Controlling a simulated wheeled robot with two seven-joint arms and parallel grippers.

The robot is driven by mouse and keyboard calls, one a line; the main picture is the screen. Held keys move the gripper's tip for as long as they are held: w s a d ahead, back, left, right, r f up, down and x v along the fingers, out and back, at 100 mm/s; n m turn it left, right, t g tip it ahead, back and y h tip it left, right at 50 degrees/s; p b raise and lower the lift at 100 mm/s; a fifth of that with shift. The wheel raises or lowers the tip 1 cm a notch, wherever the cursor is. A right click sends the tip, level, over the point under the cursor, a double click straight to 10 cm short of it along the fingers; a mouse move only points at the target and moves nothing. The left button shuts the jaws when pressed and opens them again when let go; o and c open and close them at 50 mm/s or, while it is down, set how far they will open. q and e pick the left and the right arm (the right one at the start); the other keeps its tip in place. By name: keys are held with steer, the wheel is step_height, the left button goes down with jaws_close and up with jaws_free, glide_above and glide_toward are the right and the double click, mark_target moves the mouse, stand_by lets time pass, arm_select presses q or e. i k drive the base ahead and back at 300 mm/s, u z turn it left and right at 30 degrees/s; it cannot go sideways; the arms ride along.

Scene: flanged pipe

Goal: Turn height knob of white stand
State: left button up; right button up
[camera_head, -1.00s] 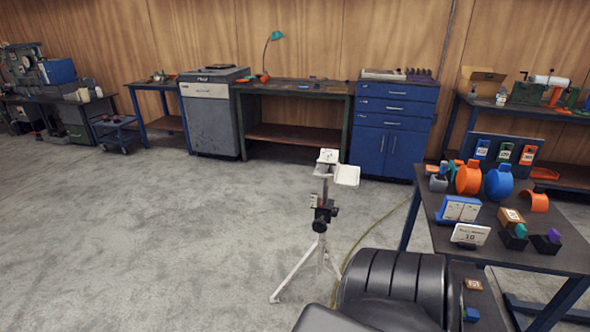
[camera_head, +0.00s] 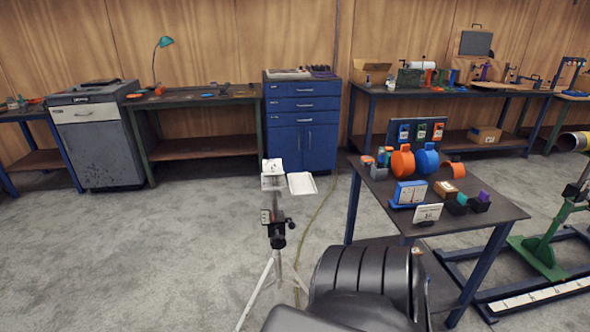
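The white stand (camera_head: 270,272) stands upright on the concrete floor, left of the dark work table, on thin splayed white legs. A black knob and clamp fitting (camera_head: 277,238) sits on its column, below the top. Two white tray-like pieces (camera_head: 301,184) are at its head. Which black part is the height knob is too small to tell. Neither of my grippers is in view.
A dark work table (camera_head: 474,221) with orange and blue rings stands right of the stand. A green-footed frame (camera_head: 540,255) is at right. Floor left of the stand is clear.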

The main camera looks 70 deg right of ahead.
mark_target(278, 242)
steer(key=z, duration=0.65)
steer(key=i, duration=0.65)
steer(key=z, duration=0.7)
